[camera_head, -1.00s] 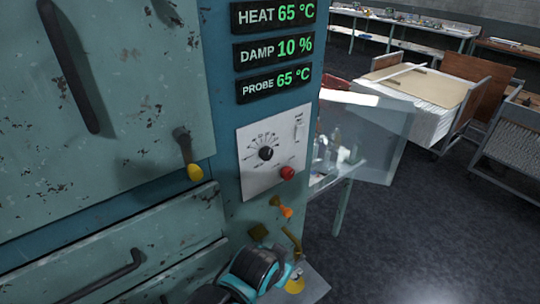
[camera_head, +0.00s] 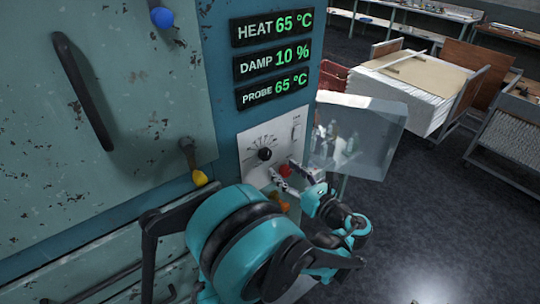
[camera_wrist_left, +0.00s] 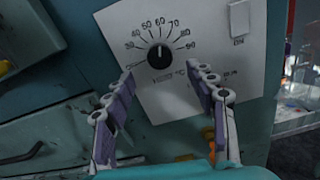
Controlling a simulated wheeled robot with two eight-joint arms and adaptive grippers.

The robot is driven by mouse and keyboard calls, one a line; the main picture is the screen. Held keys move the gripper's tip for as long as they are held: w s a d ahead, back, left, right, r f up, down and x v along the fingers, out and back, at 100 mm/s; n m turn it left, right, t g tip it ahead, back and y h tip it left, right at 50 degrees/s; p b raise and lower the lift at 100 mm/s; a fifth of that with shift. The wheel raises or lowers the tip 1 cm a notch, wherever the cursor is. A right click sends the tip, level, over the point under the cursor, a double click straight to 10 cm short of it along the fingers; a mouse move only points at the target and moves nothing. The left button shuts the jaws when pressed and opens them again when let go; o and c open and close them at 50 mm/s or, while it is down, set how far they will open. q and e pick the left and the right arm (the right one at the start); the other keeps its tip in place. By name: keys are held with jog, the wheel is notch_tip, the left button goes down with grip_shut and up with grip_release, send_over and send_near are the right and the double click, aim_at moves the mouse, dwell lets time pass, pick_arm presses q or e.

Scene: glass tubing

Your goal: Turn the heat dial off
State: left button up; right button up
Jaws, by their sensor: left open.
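The heat dial (camera_head: 265,154) is a small black round knob on a white scale plate (camera_head: 252,137), on the teal cabinet. In the left wrist view the knob (camera_wrist_left: 160,56) sits inside a ring of numbers, its pointer mark pointing roughly up. My left gripper (camera_head: 282,179) is just below and right of the dial in the head view. In the wrist view its two fingers (camera_wrist_left: 160,78) are spread and empty, with the knob showing above and between their tips. I see no contact with the knob. My right gripper is not in view.
Displays (camera_head: 273,58) read heat 65 °C, damp 10 %, probe 65 °C. A yellow-tipped lever (camera_head: 194,165) is to the left. A clear box (camera_head: 358,128) stands to the right.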

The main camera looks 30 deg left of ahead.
aim_at(267, 156)
pick_arm(q)
jog(key=x, duration=0.7)
jog(key=shift+a, duration=0.25)
jog(key=c, duration=1.2)
